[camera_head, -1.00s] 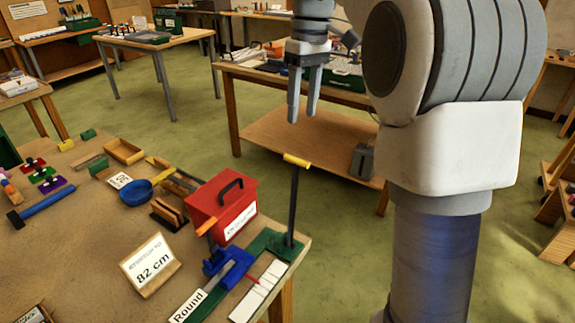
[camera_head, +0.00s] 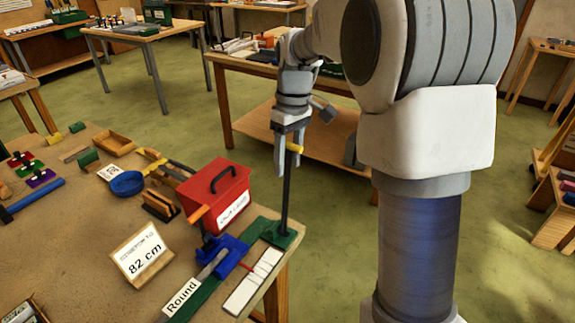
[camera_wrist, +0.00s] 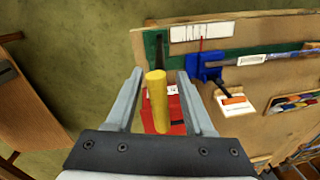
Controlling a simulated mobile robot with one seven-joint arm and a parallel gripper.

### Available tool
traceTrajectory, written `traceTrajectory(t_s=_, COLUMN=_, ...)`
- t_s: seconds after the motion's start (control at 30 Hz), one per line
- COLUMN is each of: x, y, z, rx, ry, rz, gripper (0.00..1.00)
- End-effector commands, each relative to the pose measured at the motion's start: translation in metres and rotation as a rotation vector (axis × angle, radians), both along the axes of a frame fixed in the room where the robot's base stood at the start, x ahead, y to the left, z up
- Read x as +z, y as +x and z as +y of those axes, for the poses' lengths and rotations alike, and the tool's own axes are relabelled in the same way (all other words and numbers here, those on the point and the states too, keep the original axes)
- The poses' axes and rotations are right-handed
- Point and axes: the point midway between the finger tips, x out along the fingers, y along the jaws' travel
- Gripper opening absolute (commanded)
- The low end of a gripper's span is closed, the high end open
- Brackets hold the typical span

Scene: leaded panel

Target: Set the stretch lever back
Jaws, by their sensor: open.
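The stretch lever is a dark upright rod (camera_head: 286,200) with a yellow crossbar handle (camera_head: 295,147) on top, standing on the green base at the table's corner. My gripper (camera_head: 282,168) points down at the handle's height. In the wrist view, the yellow handle (camera_wrist: 157,100) lies lengthwise between the two open fingers (camera_wrist: 159,74), with a gap on both sides. Whether it touches a finger cannot be told in the head view. A blue clamp (camera_head: 222,252) sits on the green base beside a white scale strip (camera_head: 252,283) with a red pointer.
A red box (camera_head: 214,190) with a black handle stands left of the lever. A sign reading 82 cm (camera_head: 142,253) and a "Round" label (camera_head: 181,298) are nearer. Floor is open right of the table.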

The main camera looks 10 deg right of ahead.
Motion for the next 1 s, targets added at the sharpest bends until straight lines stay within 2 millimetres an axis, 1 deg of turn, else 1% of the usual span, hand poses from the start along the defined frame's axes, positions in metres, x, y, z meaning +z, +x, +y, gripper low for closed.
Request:
traceTrajectory(t_s=0.03, x=-0.0053, y=-0.0006, z=0.0005, rx=0.000, ry=0.000, rz=0.001, gripper=0.53)
traceTrajectory(t_s=0.17, x=-0.0115, y=-0.0008, z=0.0010, rx=0.000, ry=0.000, rz=0.000, gripper=0.53)
traceTrajectory(t_s=0.43, x=-0.0126, y=-0.0007, z=0.0009, rx=0.000, ry=0.000, rz=0.000, gripper=0.53)
traceTrajectory(t_s=0.47, x=-0.0126, y=-0.0007, z=0.0009, rx=0.000, ry=0.000, rz=0.000, gripper=0.49)
traceTrajectory(t_s=0.5, x=-0.0125, y=-0.0007, z=0.0009, rx=0.000, ry=0.000, rz=0.000, gripper=0.42)
traceTrajectory(t_s=0.57, x=-0.0125, y=-0.0007, z=0.0009, rx=0.000, ry=0.000, rz=0.000, gripper=0.31)
traceTrajectory(t_s=0.6, x=-0.0124, y=-0.0007, z=0.0009, rx=0.000, ry=0.000, rz=0.000, gripper=0.24)
traceTrajectory(t_s=0.73, x=-0.0123, y=-0.0007, z=0.0009, rx=0.000, ry=0.000, rz=0.000, gripper=0.01)
traceTrajectory(t_s=1.0, x=-0.0122, y=-0.0007, z=0.0008, rx=-0.001, ry=-0.001, rz=0.000, gripper=0.00)
